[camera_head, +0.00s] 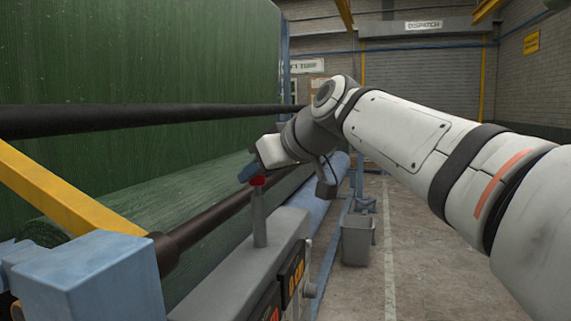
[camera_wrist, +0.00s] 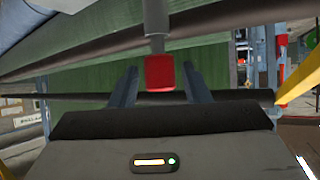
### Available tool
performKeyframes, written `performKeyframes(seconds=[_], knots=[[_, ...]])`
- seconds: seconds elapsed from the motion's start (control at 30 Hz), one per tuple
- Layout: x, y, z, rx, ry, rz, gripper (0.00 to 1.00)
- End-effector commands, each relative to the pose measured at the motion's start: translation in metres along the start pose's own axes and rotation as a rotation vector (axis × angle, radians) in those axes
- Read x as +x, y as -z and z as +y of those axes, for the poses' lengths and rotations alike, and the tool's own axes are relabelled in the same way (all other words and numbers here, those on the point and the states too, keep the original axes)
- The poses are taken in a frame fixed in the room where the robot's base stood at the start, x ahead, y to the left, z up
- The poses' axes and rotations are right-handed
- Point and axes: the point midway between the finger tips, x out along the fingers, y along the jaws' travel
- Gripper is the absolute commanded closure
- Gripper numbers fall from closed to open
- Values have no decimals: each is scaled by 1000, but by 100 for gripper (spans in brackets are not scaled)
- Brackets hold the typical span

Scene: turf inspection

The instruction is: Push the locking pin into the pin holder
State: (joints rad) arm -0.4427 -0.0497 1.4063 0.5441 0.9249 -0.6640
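A red-topped piece (camera_head: 258,180), which looks like the locking pin, sits at the top of an upright grey post (camera_head: 259,218) on a grey housing. The post may be the pin holder; I cannot tell where pin and holder meet. My gripper (camera_head: 249,172) is at the red top in the head view. In the wrist view, the red piece (camera_wrist: 160,73) lies between the two blue-grey fingers of my gripper (camera_wrist: 160,68), with a visible gap on each side. The fingers are open. The grey rod (camera_wrist: 156,18) runs from the red piece toward the picture's top.
The grey housing (camera_head: 238,272) has orange-marked buttons on its right side. A large green turf roll (camera_head: 140,60) and dark bars (camera_head: 130,117) are at left. A yellow beam (camera_head: 65,195) meets a blue block (camera_head: 95,280). A grey bin (camera_head: 357,240) stands on the floor, with open floor to its right.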

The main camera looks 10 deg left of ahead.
Motion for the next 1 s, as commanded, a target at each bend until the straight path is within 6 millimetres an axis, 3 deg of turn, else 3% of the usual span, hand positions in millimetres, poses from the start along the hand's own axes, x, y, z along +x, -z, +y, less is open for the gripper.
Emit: performKeyframes(seconds=[0.13, 0.43, 0.8, 1.0], knots=[[0, 0, 0, 0, 0, -1, 46], [-6, 0, 1, 1, -1, 0, 46], [-66, 0, 1, -3, -1, 8, 46], [-82, 1, 0, -6, 0, 9, 46]])
